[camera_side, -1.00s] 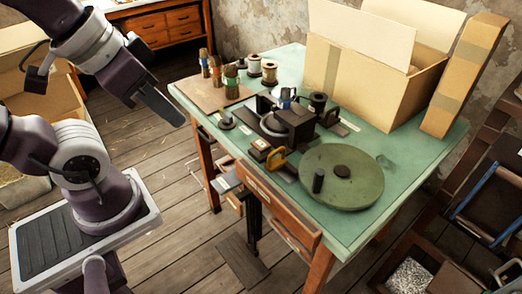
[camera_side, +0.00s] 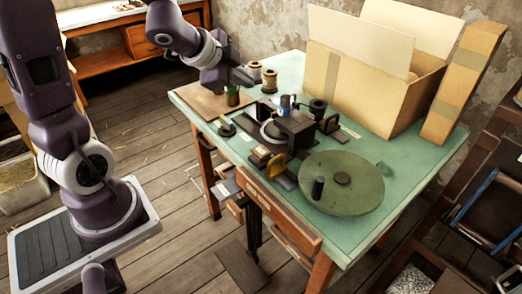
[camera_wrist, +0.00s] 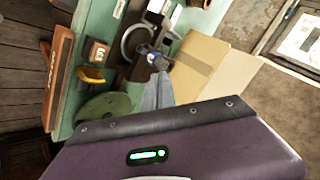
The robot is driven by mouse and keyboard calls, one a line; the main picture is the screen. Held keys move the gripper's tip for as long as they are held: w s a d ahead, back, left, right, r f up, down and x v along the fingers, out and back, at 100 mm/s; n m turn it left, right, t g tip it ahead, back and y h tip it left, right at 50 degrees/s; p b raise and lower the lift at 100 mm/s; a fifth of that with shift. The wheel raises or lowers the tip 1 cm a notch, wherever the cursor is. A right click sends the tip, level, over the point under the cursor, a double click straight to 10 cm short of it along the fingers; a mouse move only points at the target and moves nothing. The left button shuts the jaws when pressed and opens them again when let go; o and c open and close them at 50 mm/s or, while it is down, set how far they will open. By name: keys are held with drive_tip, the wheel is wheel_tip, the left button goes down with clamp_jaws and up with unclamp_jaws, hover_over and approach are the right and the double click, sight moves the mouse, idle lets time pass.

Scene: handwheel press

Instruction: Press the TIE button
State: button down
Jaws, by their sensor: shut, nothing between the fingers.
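My gripper (camera_side: 249,79) is shut and empty, above the far left part of the green table, near the brushes and spools. Its closed fingers also show in the wrist view (camera_wrist: 158,80), with the press beyond them. The handwheel press (camera_side: 290,125) is a dark mechanism with a blue part on top, in the middle of the table. A small block with a brown marked face (camera_side: 260,146) stands at its front; it also shows in the wrist view (camera_wrist: 95,52). A black round knob (camera_side: 227,129) sits at the table's left edge. No TIE lettering is readable, so I cannot tell which is the button.
A large green wheel (camera_side: 342,182) with an upright black handle lies at the front right. A yellow part (camera_side: 276,164) stands beside the block. An open cardboard box (camera_side: 375,85) fills the back right. Spools (camera_side: 269,80) stand behind, partly near my gripper.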

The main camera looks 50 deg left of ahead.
drive_tip(key=d+f+m+h, duration=0.3)
drive_tip(key=f+m+h, duration=0.1)
drive_tip(key=f, duration=0.3)
drive_tip(key=shift+w+d+g+h, duration=0.2)
drive_tip(key=shift+w+g+h, duration=0.25)
drive_tip(key=shift+h, duration=0.15)
drive_tip(key=shift+f, duration=0.15)
approach(264, 150)
drive_tip(key=shift+w+d+f, duration=0.35)
drive_tip(key=shift+w+f, duration=0.1)
drive_tip(key=shift+w, duration=0.35)
drive_tip(key=shift+w+d+f, duration=0.35)
drive_tip(key=shift+w+f, duration=0.05)
drive_tip(key=shift+w, duration=0.4)
drive_tip(key=shift+w+d+f, duration=0.35)
drive_tip(key=shift+w+f, duration=0.1)
drive_tip(key=shift+w, duration=0.35)
drive_tip(key=shift+f, duration=0.1)
drive_tip(key=shift+f, duration=0.3)
drive_tip(key=shift+f, duration=0.9)
drive_tip(key=shift+r, duration=1.35)
